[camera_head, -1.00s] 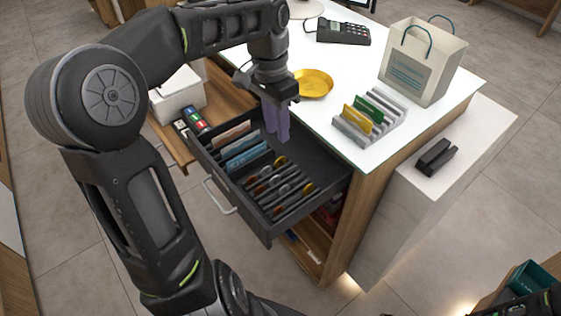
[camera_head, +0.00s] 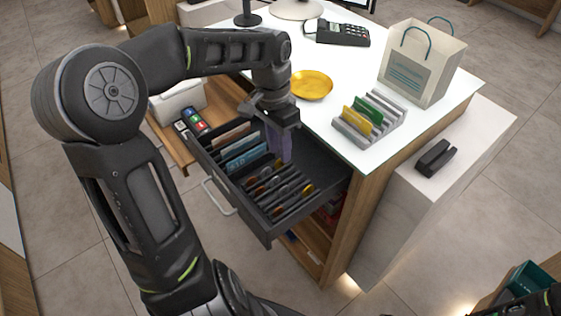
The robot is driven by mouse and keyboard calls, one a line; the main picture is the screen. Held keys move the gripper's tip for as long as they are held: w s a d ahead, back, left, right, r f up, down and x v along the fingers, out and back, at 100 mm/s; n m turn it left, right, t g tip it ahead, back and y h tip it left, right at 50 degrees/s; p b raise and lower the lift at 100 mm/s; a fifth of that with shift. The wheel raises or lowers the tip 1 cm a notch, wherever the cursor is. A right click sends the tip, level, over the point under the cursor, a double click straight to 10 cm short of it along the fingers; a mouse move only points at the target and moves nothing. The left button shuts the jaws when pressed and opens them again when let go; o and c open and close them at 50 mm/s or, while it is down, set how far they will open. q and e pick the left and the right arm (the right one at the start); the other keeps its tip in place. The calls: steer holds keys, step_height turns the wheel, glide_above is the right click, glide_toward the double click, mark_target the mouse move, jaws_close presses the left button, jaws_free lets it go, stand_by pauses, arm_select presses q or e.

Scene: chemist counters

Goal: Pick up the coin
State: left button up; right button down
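Several coins stand in the slotted rows at the front of the open dark drawer (camera_head: 262,226). They are gold, copper and silver in colour, and which one is the task's coin cannot be told. A gold coin (camera_head: 278,163) shows right beside the fingertips of my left gripper (camera_head: 280,158). Another gold coin (camera_head: 307,188) is at the right end of the rows. My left gripper points down into the drawer, its purple fingers close together. Whether they touch or hold a coin cannot be told. My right gripper does not show.
Banknotes (camera_head: 243,156) stand in the drawer's back part. A white box (camera_head: 178,102) stands left of the drawer.

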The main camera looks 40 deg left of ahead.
mark_target(280, 163)
arm_select(q)
step_height(280, 163, down, 2)
steer(key=shift+d+f, duration=0.1)
steer(key=shift+c, duration=0.4)
jaws_close()
stand_by(0.6)
